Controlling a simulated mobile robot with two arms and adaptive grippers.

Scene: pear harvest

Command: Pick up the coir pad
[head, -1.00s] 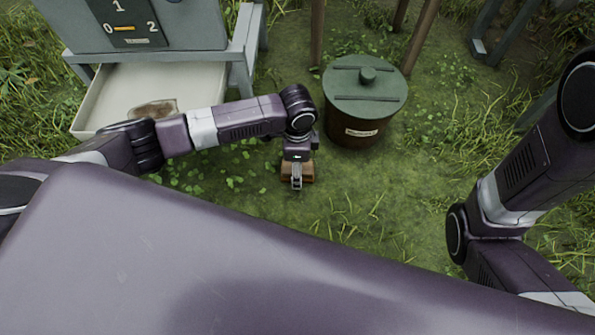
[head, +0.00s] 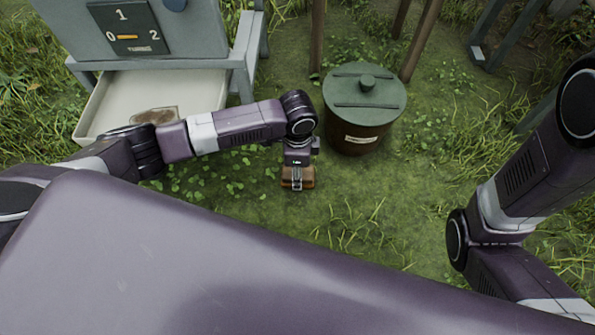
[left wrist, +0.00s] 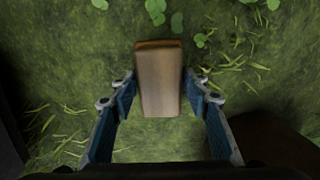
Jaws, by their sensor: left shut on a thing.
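The coir pad is a brown block (head: 287,179) low in the middle of the head view, at the end of my left arm. In the left wrist view the pad (left wrist: 160,85) stands lengthwise between the two blue-padded fingers. My left gripper (head: 297,185) is shut on it, one finger at each long side. The far end of the pad is a brighter orange-brown. The grass is behind it; I cannot tell how high it is held. My right arm shows at the right of the head view, but its gripper is out of the picture.
A round brown bin (head: 358,138) with a green lid (head: 364,92) stands right of my left gripper. A grey cabinet with a dial panel (head: 122,27) and a pale tray (head: 213,88) is at upper left; a flat brown patch (head: 153,116) lies in the tray. Open grass lies right of the bin.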

